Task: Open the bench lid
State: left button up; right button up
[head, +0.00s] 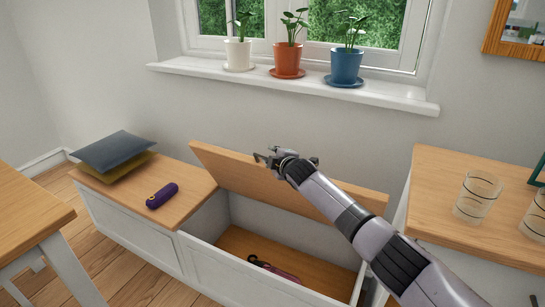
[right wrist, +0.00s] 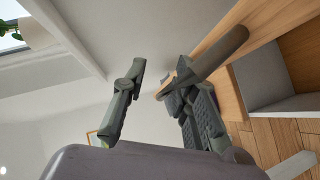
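The wooden bench lid (head: 235,170) stands raised and tilted up over the right part of the white bench (head: 210,275), whose compartment is open to view. My right gripper (head: 268,156) is at the lid's upper edge, with my arm crossing in front of the lid. In the right wrist view my right gripper (right wrist: 160,105) has its two fingers spread apart. The lid (right wrist: 222,32) runs behind the right-hand finger there; I cannot tell whether they touch. My left gripper is out of view.
A purple bottle-like object (head: 162,195) and stacked cushions (head: 112,150) lie on the bench's left top. A dark purple item (head: 275,270) lies inside. Potted plants line the windowsill (head: 200,71) above. A cabinet (head: 440,205) with glasses stands right; a table (head: 25,215) stands left.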

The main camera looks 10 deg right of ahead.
jog(key=shift+s, duration=0.1)
dwell(0.3)
jog(key=shift+s, duration=0.2)
jog(key=v, duration=1.1)
jog(key=shift+s+r, duration=0.2)
jog(key=shift+r, duration=0.05)
jog(key=shift+f, duration=0.1)
